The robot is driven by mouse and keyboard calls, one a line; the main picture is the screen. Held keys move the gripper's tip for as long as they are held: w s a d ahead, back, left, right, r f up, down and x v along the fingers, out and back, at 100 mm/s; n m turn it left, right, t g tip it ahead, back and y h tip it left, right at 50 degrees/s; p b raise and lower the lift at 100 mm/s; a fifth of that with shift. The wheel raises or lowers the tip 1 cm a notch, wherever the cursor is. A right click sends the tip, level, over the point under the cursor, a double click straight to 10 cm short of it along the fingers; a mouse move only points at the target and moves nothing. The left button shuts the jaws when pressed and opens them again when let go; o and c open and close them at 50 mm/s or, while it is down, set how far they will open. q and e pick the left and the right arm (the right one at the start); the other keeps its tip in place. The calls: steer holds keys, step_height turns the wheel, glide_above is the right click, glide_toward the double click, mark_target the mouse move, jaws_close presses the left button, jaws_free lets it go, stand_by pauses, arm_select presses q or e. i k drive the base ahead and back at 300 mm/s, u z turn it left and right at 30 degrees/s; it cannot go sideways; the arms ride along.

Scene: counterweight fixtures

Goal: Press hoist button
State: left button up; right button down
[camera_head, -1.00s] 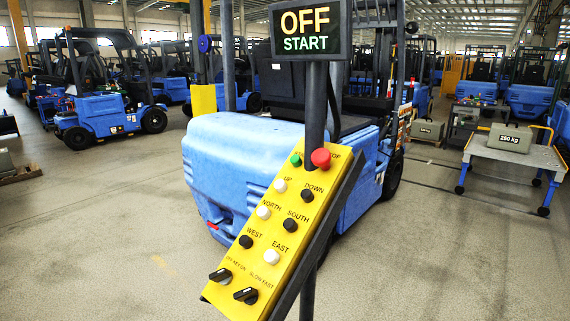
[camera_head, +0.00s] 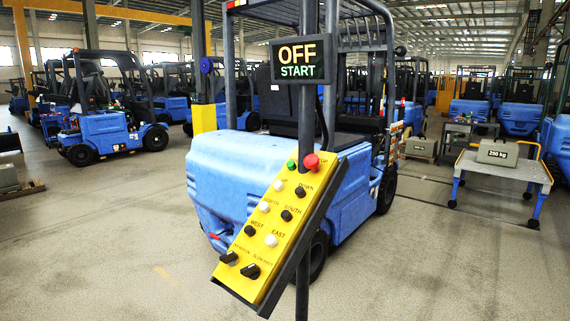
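A yellow hoist control panel (camera_head: 273,232) hangs tilted on a dark pole in the middle of the view. It has a green button (camera_head: 291,165) and a red button (camera_head: 311,161) at its top. Below are white and black buttons labelled down, north, south, west and east, such as the white east button (camera_head: 271,240). Two black rotary switches (camera_head: 240,263) sit at its lower end. A display (camera_head: 300,60) above the panel reads OFF and START. Neither of my grippers shows in the view.
A blue forklift (camera_head: 245,175) stands right behind the panel. A trolley (camera_head: 505,172) with a 250 kg weight (camera_head: 497,152) stands at right. Another forklift (camera_head: 100,135) is at left. Open floor lies in front and to both sides.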

mark_target(291, 165)
steer(key=u, duration=0.6)
steer(key=i, duration=0.45)
steer(key=u, duration=0.5)
